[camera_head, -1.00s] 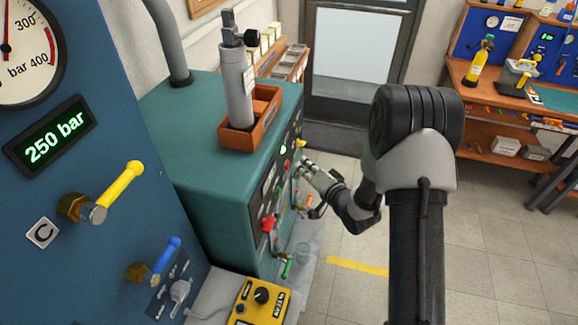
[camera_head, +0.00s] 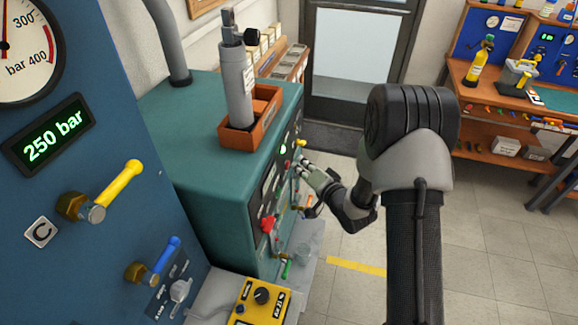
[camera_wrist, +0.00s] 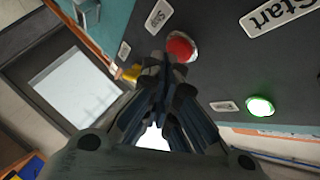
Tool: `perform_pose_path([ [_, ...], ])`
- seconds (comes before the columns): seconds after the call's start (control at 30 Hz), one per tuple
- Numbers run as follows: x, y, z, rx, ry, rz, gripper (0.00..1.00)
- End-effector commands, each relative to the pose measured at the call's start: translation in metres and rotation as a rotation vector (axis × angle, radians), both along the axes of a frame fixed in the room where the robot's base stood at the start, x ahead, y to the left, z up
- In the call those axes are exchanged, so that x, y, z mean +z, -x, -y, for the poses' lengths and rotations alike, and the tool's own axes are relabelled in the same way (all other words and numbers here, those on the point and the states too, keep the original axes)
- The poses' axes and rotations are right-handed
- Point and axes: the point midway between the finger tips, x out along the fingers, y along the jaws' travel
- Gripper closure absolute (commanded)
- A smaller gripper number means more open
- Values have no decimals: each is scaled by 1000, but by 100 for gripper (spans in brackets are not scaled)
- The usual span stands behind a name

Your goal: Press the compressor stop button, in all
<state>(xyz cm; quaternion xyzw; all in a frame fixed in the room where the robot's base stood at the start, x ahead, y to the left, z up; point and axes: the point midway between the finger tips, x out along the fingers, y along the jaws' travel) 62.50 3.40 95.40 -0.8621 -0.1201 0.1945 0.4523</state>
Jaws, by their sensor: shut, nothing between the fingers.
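The compressor is a teal cabinet (camera_head: 200,125) with a dark control panel on its right side.
A yellow knob (camera_head: 301,143) sticks out near my fingers, and a red knob (camera_head: 268,223) is lower on the panel. A blue panel (camera_head: 130,60) with gauge and "250 bar" display (camera_head: 50,140) stands at left. A yellow box (camera_head: 262,303) is in front. Floor at right is clear.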

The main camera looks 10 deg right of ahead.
Motion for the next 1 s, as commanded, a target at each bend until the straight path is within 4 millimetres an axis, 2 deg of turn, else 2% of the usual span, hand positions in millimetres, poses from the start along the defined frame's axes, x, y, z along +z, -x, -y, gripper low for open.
perform_pose_path([
  [1.0,0,-4,-9,2,0,1,100],
])
